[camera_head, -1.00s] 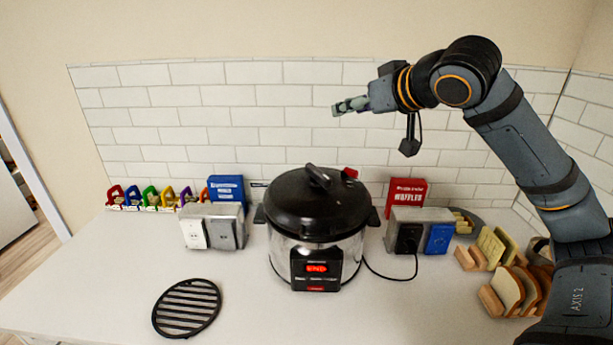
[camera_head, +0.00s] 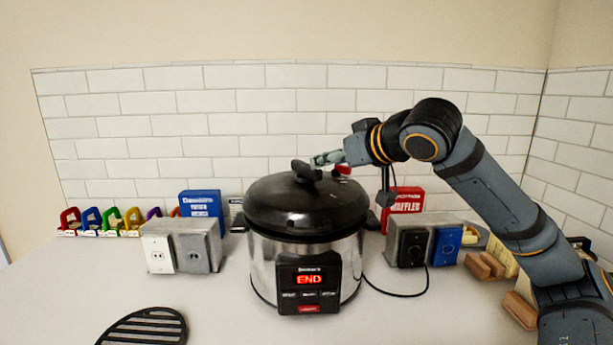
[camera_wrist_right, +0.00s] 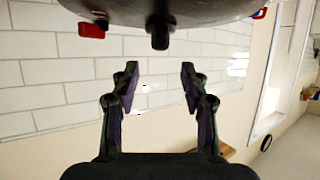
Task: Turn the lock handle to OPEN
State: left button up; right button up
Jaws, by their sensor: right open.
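The cooker (camera_head: 262,270) stands on the counter with its black lid (camera_head: 270,210) on; its red display (camera_head: 309,279) reads END. The black lock handle (camera_head: 306,171) sticks up from the lid's top, and a red piece (camera_head: 343,170) is beside it. My right gripper (camera_head: 320,159) is at the handle's right, above the lid. In the wrist view the right gripper (camera_wrist_right: 159,70) is open and empty between its fingers. The dark handle (camera_wrist_right: 160,36) hangs just beyond the fingertips there, with the red piece (camera_wrist_right: 92,30) to its left. My left gripper is not in view.
Grey outlet boxes flank the cooker, one left (camera_head: 202,247) and one right (camera_head: 410,245). A black cord (camera_head: 390,292) runs to the right one. A blue box (camera_head: 202,207) and a red waffle box (camera_head: 407,203) stand behind. A black round rack (camera_head: 145,328) lies front left.

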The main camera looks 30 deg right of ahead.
aim_at(307, 164)
jog(key=p+x, duration=0.6)
jog(key=x, duration=0.3)
jog(key=shift+r, duration=0.15)
jog(key=shift+w+f, duration=0.4)
jog(key=shift+w, duration=0.2)
grip_shut()
